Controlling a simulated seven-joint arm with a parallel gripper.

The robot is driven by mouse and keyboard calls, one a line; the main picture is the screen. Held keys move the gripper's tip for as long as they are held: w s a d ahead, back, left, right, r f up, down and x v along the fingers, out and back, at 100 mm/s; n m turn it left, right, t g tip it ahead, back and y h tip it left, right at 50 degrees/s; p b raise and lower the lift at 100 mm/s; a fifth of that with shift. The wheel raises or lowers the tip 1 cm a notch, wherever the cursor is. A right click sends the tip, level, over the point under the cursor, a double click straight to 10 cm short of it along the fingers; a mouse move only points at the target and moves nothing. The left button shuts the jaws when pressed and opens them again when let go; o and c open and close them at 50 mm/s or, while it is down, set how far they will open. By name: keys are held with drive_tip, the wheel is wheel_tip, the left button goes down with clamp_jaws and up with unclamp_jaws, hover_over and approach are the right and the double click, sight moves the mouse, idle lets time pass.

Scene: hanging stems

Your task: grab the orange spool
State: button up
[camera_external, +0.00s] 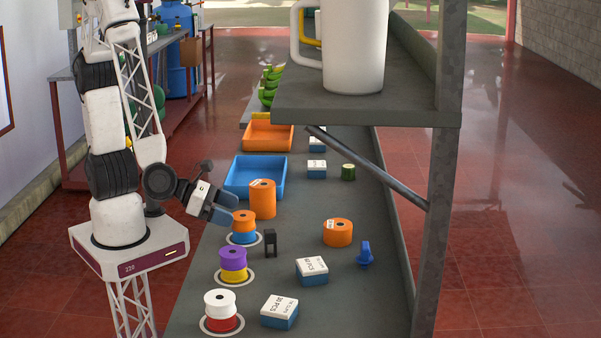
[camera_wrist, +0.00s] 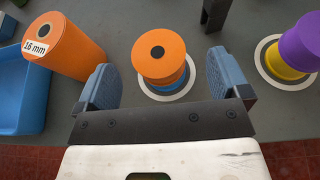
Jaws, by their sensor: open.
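The orange spool (camera_external: 244,219) sits on top of a blue spool (camera_external: 244,238), stacked upright on a white ring marking on the bench. In the wrist view the orange spool (camera_wrist: 160,56) shows its top with a dark centre hole, and a sliver of the blue spool (camera_wrist: 170,87) shows below it. My gripper (camera_external: 229,207) is open and empty, close to the stack at its upper left. In the wrist view its two blue fingers (camera_wrist: 166,76) lie on either side of the orange spool's near part, apart from it. The height gap is hard to tell.
A tall orange roll marked 16 mm (camera_wrist: 65,47) stands close by the left finger, with a blue tray (camera_external: 256,172) behind. A purple spool (camera_external: 233,258) on yellow and a black block (camera_external: 270,242) are nearby. A shelf (camera_external: 365,108) overhangs the right side.

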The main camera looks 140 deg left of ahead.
sight(242, 215)
drive_tip(key=shift+x, duration=2.55)
drive_tip(key=shift+s+f, duration=0.15)
drive_tip(key=shift+s, duration=0.05)
drive_tip(key=shift+c, duration=0.2)
drive_tip(key=c, duration=1)
